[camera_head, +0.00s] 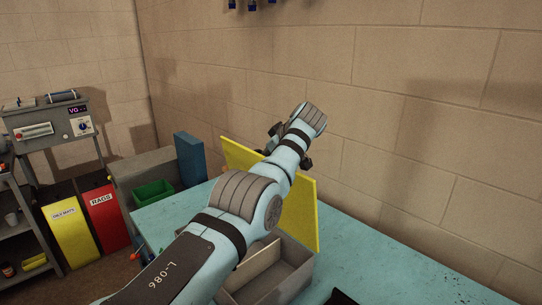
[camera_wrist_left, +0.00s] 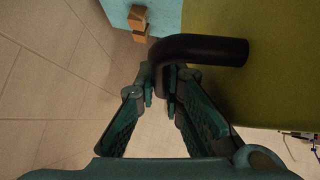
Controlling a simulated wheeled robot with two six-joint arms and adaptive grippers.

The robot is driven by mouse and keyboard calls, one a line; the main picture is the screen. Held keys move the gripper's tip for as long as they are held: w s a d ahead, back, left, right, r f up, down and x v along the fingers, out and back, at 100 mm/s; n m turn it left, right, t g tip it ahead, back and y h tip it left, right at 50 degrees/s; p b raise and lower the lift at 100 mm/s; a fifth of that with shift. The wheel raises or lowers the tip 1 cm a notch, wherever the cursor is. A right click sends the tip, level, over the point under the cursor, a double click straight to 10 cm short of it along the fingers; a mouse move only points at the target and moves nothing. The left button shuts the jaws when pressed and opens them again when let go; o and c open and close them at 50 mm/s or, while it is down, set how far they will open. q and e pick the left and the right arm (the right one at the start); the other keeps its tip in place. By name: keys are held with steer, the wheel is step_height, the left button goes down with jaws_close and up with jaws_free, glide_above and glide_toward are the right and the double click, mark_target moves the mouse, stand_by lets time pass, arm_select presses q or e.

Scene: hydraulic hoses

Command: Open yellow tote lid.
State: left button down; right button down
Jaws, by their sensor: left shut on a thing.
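The yellow tote lid (camera_head: 301,208) stands tilted up, nearly upright, at the back of the grey tote (camera_head: 297,271). The tote's inside shows in part, with a divider, and my left arm hides the rest. In the left wrist view the lid (camera_wrist_left: 279,85) fills the right side and carries a black bent handle (camera_wrist_left: 205,48). My left gripper (camera_wrist_left: 160,88) has its fingers shut on the end of this handle. In the head view the left gripper (camera_head: 272,140) is at the lid's top edge, partly hidden by its own wrist. My right gripper is not in view.
The tote stands on a teal table (camera_head: 400,270) close to a block wall (camera_head: 430,120). At the left are a blue box (camera_head: 190,158), a green bin (camera_head: 153,192), a red rags bin (camera_head: 103,222) and a yellow bin (camera_head: 67,232). The table's right side is largely clear.

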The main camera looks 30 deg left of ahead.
arm_select(q)
steer(key=c, duration=2)
jaws_free()
steer(key=shift+r, duration=0.1)
steer(key=shift+c, duration=0.2)
steer(key=shift+o, duration=0.4)
steer(key=shift+w, duration=0.1)
